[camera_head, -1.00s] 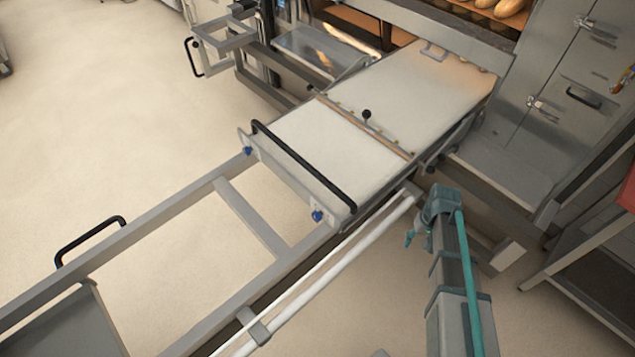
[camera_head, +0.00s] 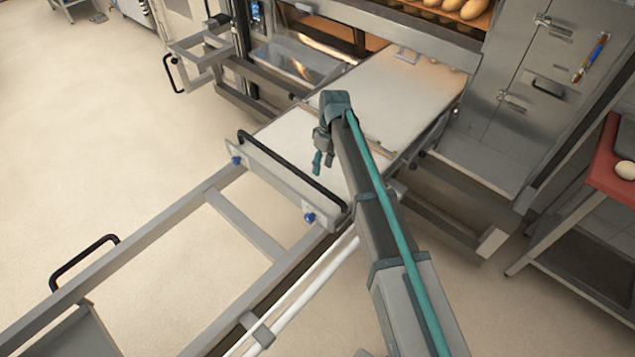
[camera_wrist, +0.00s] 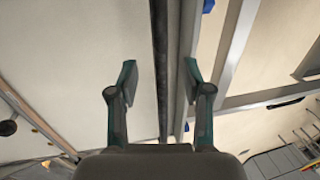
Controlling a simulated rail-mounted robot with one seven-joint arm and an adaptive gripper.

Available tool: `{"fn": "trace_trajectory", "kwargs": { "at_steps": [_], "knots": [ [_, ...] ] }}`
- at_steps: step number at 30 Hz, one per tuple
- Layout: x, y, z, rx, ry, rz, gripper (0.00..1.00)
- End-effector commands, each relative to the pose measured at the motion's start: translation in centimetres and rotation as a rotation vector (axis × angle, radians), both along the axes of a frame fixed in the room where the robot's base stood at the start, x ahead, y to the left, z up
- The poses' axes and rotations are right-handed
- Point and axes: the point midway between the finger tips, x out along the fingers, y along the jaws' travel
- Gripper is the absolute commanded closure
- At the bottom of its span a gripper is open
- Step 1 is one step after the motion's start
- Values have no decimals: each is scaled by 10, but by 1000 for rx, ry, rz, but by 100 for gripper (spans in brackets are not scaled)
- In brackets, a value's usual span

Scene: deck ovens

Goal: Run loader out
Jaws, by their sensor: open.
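The loader (camera_head: 403,87) is a long frame with a pale cloth belt, its far end at the oven opening. A black handle bar (camera_head: 290,170) runs across its near end plate. My gripper (camera_head: 323,160) hangs over the belt beside the bar in the head view. In the wrist view my open gripper (camera_wrist: 160,80) has one finger on each side of the black bar (camera_wrist: 160,60) as seen from above. Whether the fingers are down at the bar's height I cannot tell. Nothing is held. My arm hides part of the belt.
Loaves (camera_head: 450,8) lie in the oven at the top. A second black handle (camera_head: 84,262) is on the frame's left rail. A red-topped table (camera_head: 612,165) stands at the right. Open floor (camera_head: 80,150) lies to the left.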

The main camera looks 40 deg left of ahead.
Motion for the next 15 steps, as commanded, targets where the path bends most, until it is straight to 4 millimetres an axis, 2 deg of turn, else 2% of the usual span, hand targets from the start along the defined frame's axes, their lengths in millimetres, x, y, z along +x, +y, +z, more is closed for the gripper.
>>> {"fn": "trace_trajectory", "kwargs": {
  "at_steps": [9,15],
  "knots": [
    [-11,0,-51,-2,1,-1,51],
    [-14,1,-71,-1,0,-2,51]
  ]
}}
